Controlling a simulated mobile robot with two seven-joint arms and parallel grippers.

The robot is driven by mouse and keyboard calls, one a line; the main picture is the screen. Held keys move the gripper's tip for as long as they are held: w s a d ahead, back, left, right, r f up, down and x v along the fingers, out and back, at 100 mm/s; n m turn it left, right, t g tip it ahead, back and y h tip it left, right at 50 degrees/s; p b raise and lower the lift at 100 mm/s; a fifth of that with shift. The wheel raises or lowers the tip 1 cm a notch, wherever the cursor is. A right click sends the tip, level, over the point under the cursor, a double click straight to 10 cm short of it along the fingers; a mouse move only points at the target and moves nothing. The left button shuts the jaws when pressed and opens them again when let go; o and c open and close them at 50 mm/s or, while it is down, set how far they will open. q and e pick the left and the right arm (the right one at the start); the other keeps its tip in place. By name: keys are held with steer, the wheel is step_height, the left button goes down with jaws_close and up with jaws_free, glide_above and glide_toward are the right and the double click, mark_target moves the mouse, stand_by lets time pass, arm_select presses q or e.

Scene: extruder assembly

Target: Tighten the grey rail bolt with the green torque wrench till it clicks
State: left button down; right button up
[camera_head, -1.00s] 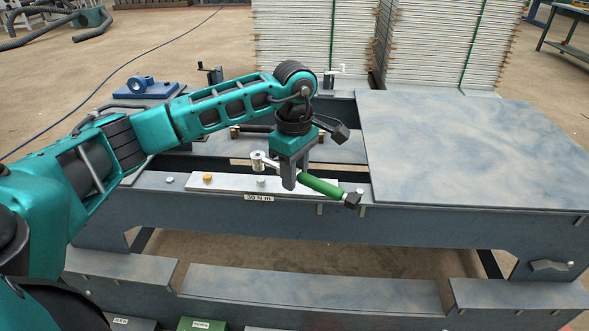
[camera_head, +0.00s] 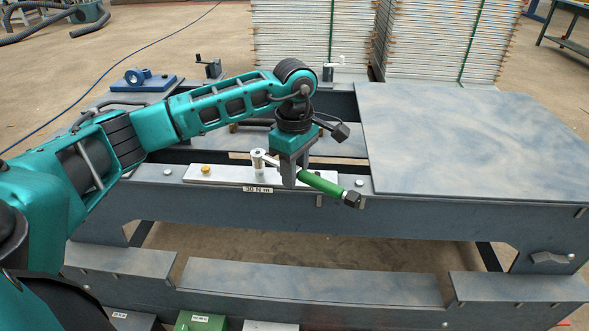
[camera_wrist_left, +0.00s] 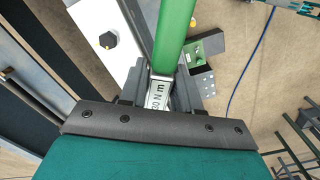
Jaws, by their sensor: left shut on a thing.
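My left gripper (camera_head: 289,178) is shut on the green torque wrench (camera_head: 322,183) and holds it above the pale rail (camera_head: 228,176). The wrench's silver socket head (camera_head: 258,160) stands upright at the rail's middle, over the grey bolt's spot. The grey bolt is hidden there; I cannot tell whether the socket is seated on it. A yellow bolt (camera_head: 206,170) is to the left on the rail. In the left wrist view the green handle (camera_wrist_left: 174,38) rises from between the jaws (camera_wrist_left: 160,92). My right gripper is not in view.
A "30 N m" label (camera_head: 258,190) sits on the frame's front edge below the rail. A large flat plate (camera_head: 470,140) covers the right of the frame. A blue bracket (camera_head: 146,82) stands at the back left. Boxes, one green (camera_head: 200,321), are low in front.

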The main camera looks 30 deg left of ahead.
arm_select(q)
steer(key=shift+f+b, duration=0.9)
steer(key=shift+f, duration=0.3)
steer(key=s+a+m+b, duration=0.3)
steer(key=s+a+m, duration=0.2)
steer(key=s+m, duration=0.3)
steer(key=m, duration=0.4)
steer(key=shift+s+a, duration=0.2)
steer(key=shift+a, duration=0.1)
stand_by(1.9)
steer(key=shift+r, duration=0.4)
steer(key=shift+r, duration=0.2)
stand_by(0.8)
steer(key=shift+r+p, duration=0.3)
steer(key=shift+p, duration=0.05)
